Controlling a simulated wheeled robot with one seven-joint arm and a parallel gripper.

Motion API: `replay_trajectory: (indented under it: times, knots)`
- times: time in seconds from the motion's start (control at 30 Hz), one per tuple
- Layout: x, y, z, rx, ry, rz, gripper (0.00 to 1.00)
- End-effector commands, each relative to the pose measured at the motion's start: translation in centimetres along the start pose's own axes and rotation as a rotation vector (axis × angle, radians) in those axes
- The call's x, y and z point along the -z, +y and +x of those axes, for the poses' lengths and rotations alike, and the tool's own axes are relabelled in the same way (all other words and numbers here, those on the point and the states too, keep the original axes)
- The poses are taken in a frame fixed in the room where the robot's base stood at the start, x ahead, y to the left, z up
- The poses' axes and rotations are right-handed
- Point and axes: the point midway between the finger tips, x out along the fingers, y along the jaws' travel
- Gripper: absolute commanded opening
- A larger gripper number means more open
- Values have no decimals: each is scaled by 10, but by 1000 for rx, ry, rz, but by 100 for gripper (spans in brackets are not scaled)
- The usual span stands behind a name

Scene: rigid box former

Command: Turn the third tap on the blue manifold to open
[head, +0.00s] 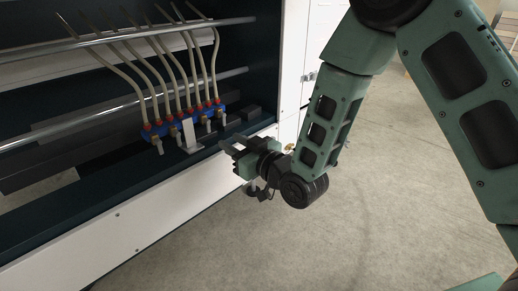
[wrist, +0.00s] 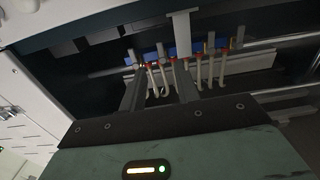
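The blue manifold (head: 166,130) sits inside the machine's open bay, with red collars and pale hoses rising from it. Small metallic taps stick out along its front, such as the leftmost tap (head: 158,145). A pale upright bracket (head: 189,135) stands before its middle and may hide part of a tap, so I cannot tell which tap is third. My gripper (head: 230,143) is to the right of the manifold and nearer to me, apart from it. In the wrist view the manifold (wrist: 183,50) appears upside down beyond my gripper (wrist: 158,66), whose two fingers are apart with nothing between them.
Two horizontal metal rails, the upper rail (head: 130,36) and the lower rail (head: 100,110), cross the bay. A white lower panel (head: 120,230) forms its front edge. A white cabinet side (head: 293,65) stands at the right. The concrete floor (head: 330,240) is clear.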

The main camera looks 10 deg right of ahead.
Motion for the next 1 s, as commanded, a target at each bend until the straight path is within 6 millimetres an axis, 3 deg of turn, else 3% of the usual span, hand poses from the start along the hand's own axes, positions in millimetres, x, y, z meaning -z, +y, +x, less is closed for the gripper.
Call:
replay_trajectory:
  times: [0.2,0.4,0.6,1.0]
  knots:
    - [2,0,-51,0,-5,1,32]
    - [0,0,-80,0,-4,0,32]
    - [0,0,-91,0,0,0,32]
    - [0,0,-91,0,0,-1,32]
